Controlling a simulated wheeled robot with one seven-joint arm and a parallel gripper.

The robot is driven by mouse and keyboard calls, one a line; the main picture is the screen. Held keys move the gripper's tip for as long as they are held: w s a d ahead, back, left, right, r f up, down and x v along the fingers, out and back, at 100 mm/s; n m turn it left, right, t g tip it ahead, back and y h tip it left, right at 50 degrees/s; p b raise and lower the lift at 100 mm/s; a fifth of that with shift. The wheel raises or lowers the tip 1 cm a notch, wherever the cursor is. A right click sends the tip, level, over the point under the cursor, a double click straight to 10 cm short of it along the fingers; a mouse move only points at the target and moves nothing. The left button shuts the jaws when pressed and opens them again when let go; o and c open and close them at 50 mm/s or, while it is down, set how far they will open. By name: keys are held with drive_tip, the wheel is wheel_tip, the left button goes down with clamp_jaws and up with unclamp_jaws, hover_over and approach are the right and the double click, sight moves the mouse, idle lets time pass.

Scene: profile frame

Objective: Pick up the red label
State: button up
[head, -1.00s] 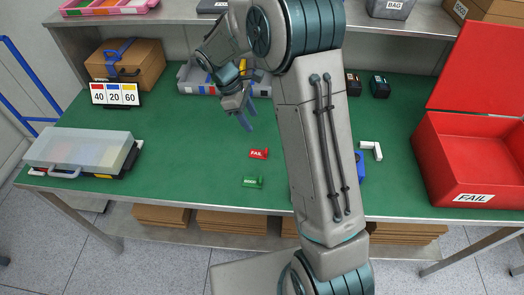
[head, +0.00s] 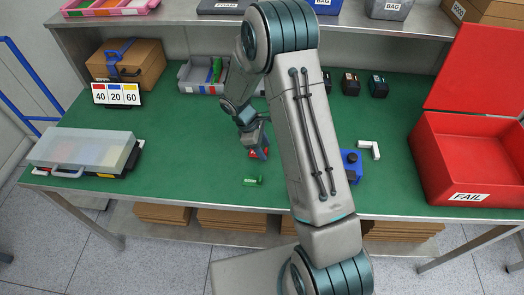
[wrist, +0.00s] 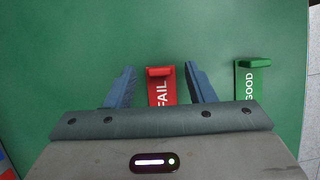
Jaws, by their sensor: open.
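The red label (wrist: 161,88), marked FAIL, lies on the green table top (wrist: 80,40). In the wrist view it is between the two blue fingers of my open gripper (wrist: 160,84), with a gap on each side. In the head view my gripper (head: 258,153) is over the red label (head: 254,154) and hides part of it. The fingers are not closed on it.
A green label (wrist: 249,88), marked GOOD, lies close to the right finger; it also shows in the head view (head: 253,181). A red FAIL bin (head: 470,180) stands at the right. A white angled piece (head: 370,149) and a blue object (head: 351,165) lie right of my arm.

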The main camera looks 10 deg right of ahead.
drive_tip(key=shift+d+f, duration=0.1)
drive_tip(key=shift+f, duration=0.15)
drive_tip(key=c, duration=1.1)
drive_tip(key=shift+o, duration=0.2)
drive_tip(key=shift+r, duration=0.15)
